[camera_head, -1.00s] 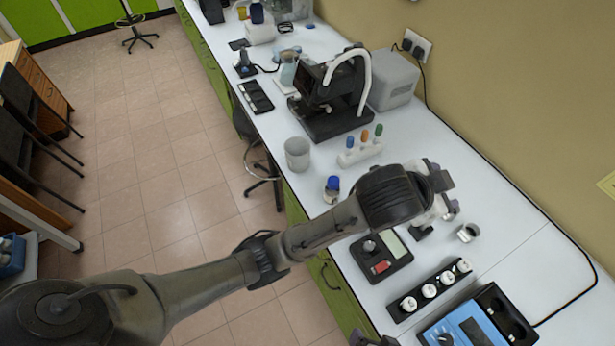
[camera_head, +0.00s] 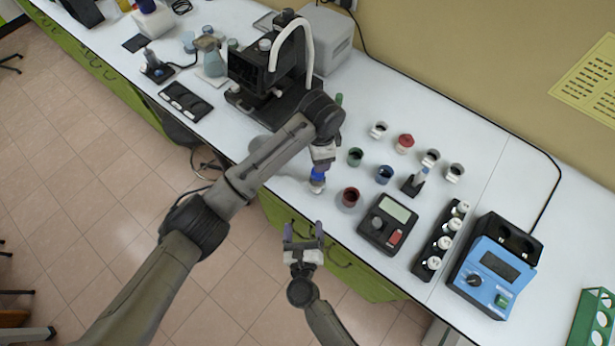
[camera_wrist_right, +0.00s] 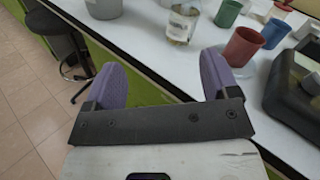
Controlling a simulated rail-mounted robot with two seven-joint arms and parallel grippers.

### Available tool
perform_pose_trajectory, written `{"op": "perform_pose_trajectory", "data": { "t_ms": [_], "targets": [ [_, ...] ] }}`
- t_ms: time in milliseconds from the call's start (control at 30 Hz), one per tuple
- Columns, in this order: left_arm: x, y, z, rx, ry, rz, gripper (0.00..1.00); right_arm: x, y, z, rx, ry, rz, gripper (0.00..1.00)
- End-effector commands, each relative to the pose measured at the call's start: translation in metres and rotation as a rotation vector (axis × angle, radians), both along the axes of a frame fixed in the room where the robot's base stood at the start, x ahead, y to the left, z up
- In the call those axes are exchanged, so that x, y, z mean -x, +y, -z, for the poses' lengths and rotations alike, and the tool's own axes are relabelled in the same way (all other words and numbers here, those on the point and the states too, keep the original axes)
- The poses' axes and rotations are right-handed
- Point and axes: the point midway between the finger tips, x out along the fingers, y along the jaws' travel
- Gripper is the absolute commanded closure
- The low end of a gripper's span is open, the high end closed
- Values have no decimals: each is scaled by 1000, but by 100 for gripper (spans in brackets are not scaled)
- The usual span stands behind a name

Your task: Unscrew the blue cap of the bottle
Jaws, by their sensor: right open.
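The bottle (camera_head: 316,189) stands upright near the bench's front edge with its blue cap (camera_head: 318,175) on top. In the right wrist view the clear bottle body (camera_wrist_right: 182,22) shows amber liquid inside; its top is cut off by the frame. My left gripper (camera_head: 319,167) is directly above the bottle, at the cap; its fingers are too small and covered to tell if they grip it. My right gripper (camera_head: 303,232) is open and empty in front of the bench edge, below the bottle in the picture. Its two purple fingers (camera_wrist_right: 160,75) are apart, pointing toward the bench.
A red cup (camera_head: 349,197), green cup (camera_head: 355,157) and blue cup (camera_head: 384,175) stand right of the bottle. A grey beaker (camera_wrist_right: 103,6) stands left of it in the wrist view. A black meter (camera_head: 388,222) is farther right. A microscope-like device (camera_head: 262,85) stands behind.

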Motion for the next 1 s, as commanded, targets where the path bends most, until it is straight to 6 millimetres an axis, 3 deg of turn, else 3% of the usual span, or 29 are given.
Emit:
{"op": "perform_pose_trajectory", "data": {
  "t_ms": [133,433,1000],
  "targets": [
    [2,2,0,-9,9,57,40,0,-19,-4,-184,-23,121,19],
    [2,2,0,-11,7,91,40,-12,-21,-5,-300,-27,129,19],
    [2,2,0,-10,7,90,40,-106,-25,-6,-296,-28,126,19]
  ]
}}
